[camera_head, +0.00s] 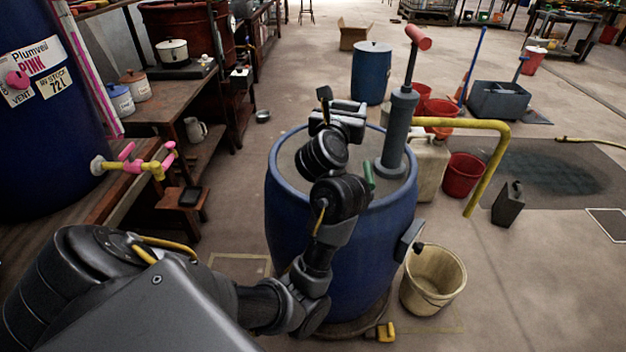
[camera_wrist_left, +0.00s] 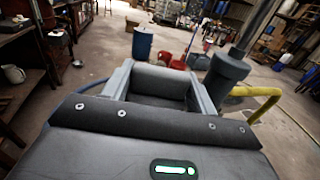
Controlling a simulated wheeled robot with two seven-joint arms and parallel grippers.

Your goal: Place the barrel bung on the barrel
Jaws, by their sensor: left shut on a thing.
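The barrel (camera_head: 330,235) is a large blue drum with a grey top, standing in the middle of the head view. My left gripper (camera_head: 345,112) is over the far part of its top, with the arm reaching across the drum. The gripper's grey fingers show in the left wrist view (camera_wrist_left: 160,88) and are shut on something. I take that to be the barrel bung, but the fingers and hand hide it and I cannot make out its shape. The bung hole is not visible either. My right gripper is not in view.
A grey hand pump (camera_head: 395,130) with a red handle stands up from the barrel top, right of my gripper. A yellow pipe (camera_head: 490,165) bends down to its right. A cream bucket (camera_head: 433,278) stands at the barrel's front right. A workbench (camera_head: 165,110) is at the left.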

